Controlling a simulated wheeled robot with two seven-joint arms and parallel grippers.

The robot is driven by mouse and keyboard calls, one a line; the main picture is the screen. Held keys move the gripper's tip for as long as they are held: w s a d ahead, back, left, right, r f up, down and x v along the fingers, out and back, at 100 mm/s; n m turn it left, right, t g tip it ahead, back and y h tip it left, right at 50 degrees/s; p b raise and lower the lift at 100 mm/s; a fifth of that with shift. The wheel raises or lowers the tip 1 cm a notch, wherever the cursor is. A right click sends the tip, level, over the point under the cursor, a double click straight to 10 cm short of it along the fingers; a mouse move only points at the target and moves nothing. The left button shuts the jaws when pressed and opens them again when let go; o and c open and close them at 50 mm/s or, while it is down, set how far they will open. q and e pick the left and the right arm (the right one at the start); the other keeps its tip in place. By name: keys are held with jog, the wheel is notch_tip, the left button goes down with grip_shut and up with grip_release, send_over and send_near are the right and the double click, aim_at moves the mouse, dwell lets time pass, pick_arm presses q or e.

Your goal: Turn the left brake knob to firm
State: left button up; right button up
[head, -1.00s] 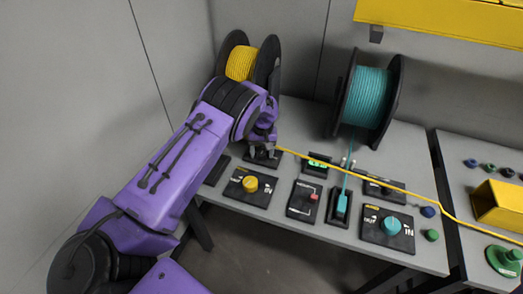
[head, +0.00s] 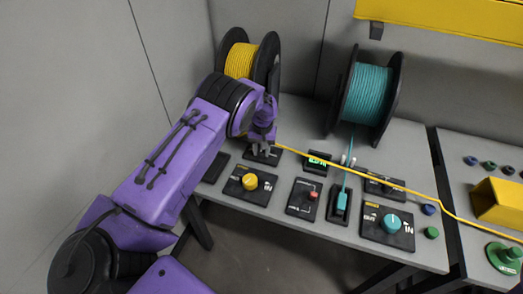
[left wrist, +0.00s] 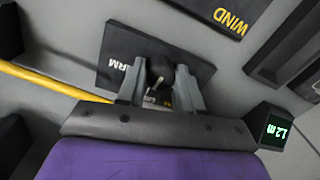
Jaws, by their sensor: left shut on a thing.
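The left brake knob (left wrist: 160,68) is a small dark knob on a black plate (left wrist: 112,72), seen in the left wrist view. White lettering ending in "RM" shows at the plate's left, and yellow lettering is partly hidden. My left gripper (left wrist: 159,92) has its two grey fingers on either side of the knob and is shut on it. In the head view my left gripper (head: 262,147) reaches down onto the plate (head: 252,158) below the yellow spool (head: 239,60). There the fingers hide the knob, so its pointing direction is unclear. My right gripper is out of view.
A taut yellow line (head: 350,170) runs right from beside the gripper across the bench. A yellow-knob panel (head: 233,189) lies just in front. A red-knob panel (head: 298,205), a teal spool (head: 367,95) and a teal-knob panel (head: 372,230) stand to the right.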

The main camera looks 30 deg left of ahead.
aim_at(261, 152)
pick_arm(q)
jog(key=m+b, duration=0.1)
jog(key=m, duration=0.9)
jog(key=shift+a, duration=0.1)
jog(key=shift+m+b, duration=0.3)
dwell(0.3)
jog(key=o, duration=1)
jog(key=shift+o, duration=0.2)
jog(key=shift+r, duration=0.45)
notch_tip(261, 152, up, 10)
jog(key=b, duration=0.1)
jog(key=shift+s+f+b, duration=0.15)
jog(key=shift+b, duration=0.25)
